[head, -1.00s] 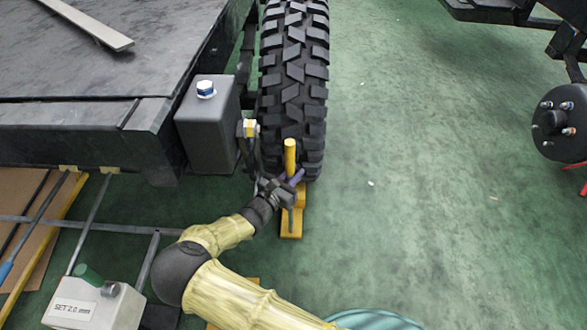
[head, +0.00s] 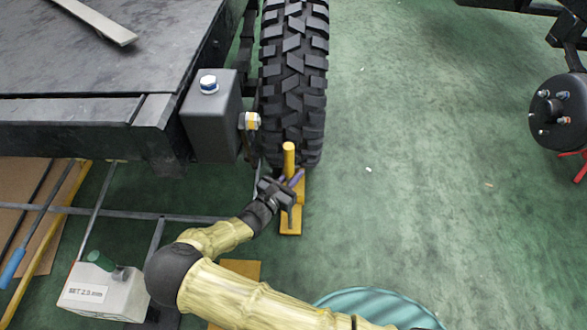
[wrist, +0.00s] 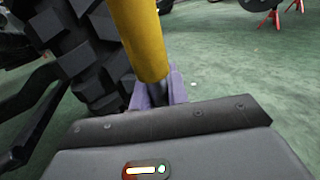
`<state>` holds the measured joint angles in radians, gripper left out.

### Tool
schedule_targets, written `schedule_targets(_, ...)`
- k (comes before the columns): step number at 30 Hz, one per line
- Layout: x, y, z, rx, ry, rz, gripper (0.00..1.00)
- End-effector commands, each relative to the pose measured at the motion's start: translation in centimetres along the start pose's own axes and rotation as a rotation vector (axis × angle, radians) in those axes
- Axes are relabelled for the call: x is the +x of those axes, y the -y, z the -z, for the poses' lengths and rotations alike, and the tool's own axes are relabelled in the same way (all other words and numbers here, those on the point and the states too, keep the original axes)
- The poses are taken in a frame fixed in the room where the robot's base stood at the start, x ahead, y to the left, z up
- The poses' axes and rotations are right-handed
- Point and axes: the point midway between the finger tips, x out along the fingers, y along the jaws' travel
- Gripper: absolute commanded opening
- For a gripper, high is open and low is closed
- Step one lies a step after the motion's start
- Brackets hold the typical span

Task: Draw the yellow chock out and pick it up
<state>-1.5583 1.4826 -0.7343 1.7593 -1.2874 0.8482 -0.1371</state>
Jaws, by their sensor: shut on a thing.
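The yellow chock (head: 290,225) lies on the green floor at the near foot of the black knobbly tyre (head: 294,90). Its upright yellow post (head: 289,158) stands in front of the tread; I cannot tell whether chock and tyre touch. My gripper (head: 291,184) is shut on the post, with purple fingertips on it. In the wrist view the yellow post (wrist: 143,40) rises between the purple fingers (wrist: 157,90), with the tyre (wrist: 95,60) behind at left. The chock's base is hidden there by my gripper's body.
A grey box with a blue-capped fitting (head: 212,115) hangs from the chassis left of the tyre. A labelled white box (head: 100,290) stands at lower left. A round teal thing (head: 372,303) lies at bottom. The floor right of the tyre is clear up to a wheel hub (head: 556,112).

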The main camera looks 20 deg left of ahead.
Motion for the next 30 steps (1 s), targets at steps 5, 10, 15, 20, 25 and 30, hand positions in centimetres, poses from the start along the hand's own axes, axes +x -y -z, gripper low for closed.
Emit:
schedule_targets(5, -0.8, 0.5, 0.0, -0.002, -0.005, 0.0, 0.0)
schedule_targets(10, -1.4, 1.1, 0.0, -0.003, -0.004, 0.001, 0.0)
schedule_targets(15, -2.1, 1.5, 0.1, -0.003, -0.005, 0.001, 0.0)
schedule_targets(20, -2.8, 1.9, 0.1, -0.002, -0.006, 0.001, 0.0)
schedule_targets(25, -3.4, 2.4, 0.1, -0.003, -0.006, 0.002, 0.0)
schedule_targets(30, -3.9, 3.0, 0.1, -0.003, -0.006, 0.005, 0.0)
